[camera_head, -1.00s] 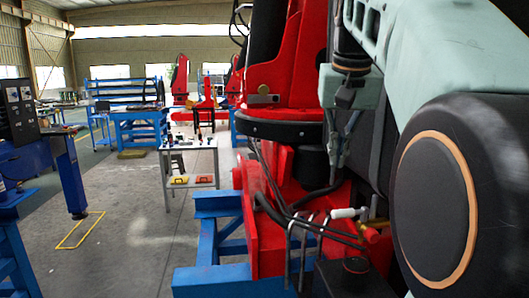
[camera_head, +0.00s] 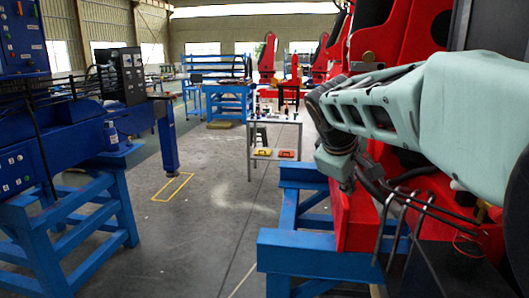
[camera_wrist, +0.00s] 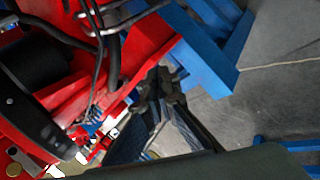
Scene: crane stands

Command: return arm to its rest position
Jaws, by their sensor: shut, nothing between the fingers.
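My arm (camera_head: 400,110), pale green, reaches in from the right in the head view and bends down at its dark far joint. It is in front of the red crane (camera_head: 360,220). My gripper is not clearly made out in the head view. In the wrist view, my gripper's dark fingers (camera_wrist: 160,88) are shut and empty. They are seen against the red crane body and its blue stand (camera_wrist: 210,50); whether they touch either cannot be told.
Black hoses and bent grey bars (camera_head: 400,225) are close below my arm. A blue stand (camera_head: 300,250) carries the crane. A blue bench (camera_head: 80,200) is at the left, and a small table (camera_head: 275,122) is farther back. Grey floor (camera_head: 200,230) lies open between them.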

